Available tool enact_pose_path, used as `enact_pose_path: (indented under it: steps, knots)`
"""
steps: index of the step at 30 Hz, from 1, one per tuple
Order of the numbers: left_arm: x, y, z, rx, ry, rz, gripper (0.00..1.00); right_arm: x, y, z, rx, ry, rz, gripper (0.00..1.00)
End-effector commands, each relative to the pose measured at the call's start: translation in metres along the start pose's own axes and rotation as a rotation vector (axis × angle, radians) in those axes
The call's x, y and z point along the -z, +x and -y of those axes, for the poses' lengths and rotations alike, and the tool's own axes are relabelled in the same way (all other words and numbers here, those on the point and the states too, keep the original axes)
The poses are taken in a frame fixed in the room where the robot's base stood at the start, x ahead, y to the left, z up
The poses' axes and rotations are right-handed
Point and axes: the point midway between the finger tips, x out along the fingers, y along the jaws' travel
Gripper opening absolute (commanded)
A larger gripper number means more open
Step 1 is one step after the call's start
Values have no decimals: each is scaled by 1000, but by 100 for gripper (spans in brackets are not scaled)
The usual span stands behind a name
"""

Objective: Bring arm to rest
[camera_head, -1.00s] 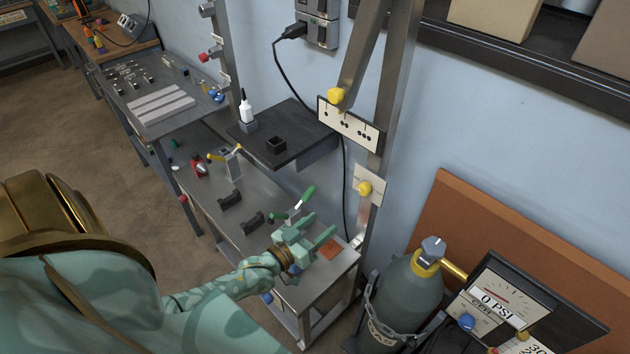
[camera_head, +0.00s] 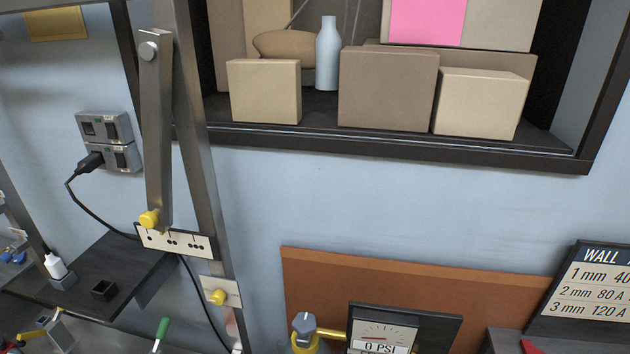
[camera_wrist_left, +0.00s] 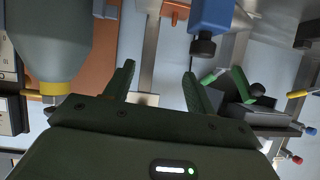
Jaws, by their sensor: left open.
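My left gripper (camera_wrist_left: 160,85) shows in the left wrist view, with its two dark green fingers spread apart. Nothing is between the fingertips. A green-handled tool (camera_wrist_left: 241,85) lies beyond the right finger and is apart from it, as far as I can tell. The tip of a green handle (camera_head: 162,328) also shows at the bottom of the head view. Neither gripper shows in the head view, and my right gripper is in no frame.
A grey gas cylinder (camera_wrist_left: 52,45) stands left of the fingers in the wrist view. In the head view, a metal post (camera_head: 195,130) rises beside a dark shelf (camera_head: 105,265). Boxes (camera_head: 388,88) sit in the wall recess. A gauge (camera_head: 385,335) stands below.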

Motion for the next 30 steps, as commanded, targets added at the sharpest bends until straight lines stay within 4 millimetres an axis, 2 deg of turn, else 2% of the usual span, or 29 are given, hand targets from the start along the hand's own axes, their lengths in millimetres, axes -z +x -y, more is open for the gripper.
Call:
enact_pose_path:
  steps: [1,3,5,6,9,12,15,18,21,30]
  knots:
    - [-38,-7,-4,7,29,105,56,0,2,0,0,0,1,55]
    - [-90,-21,-10,10,75,252,56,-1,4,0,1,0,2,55]
    - [-132,-38,-18,5,109,376,56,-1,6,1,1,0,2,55]
    - [-159,-52,-23,-1,130,457,56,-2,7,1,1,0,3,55]
    - [-222,-91,-41,-28,172,648,56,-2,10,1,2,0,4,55]
    - [-273,-134,-62,-65,200,814,56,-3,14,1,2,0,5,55]
    - [-309,-172,-84,-101,207,934,56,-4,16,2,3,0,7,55]
    - [-329,-198,-105,-127,191,996,56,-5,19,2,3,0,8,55]
    - [-337,-209,-121,-143,173,1016,56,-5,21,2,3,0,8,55]
    - [-339,-212,-125,-146,167,1017,56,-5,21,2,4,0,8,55]
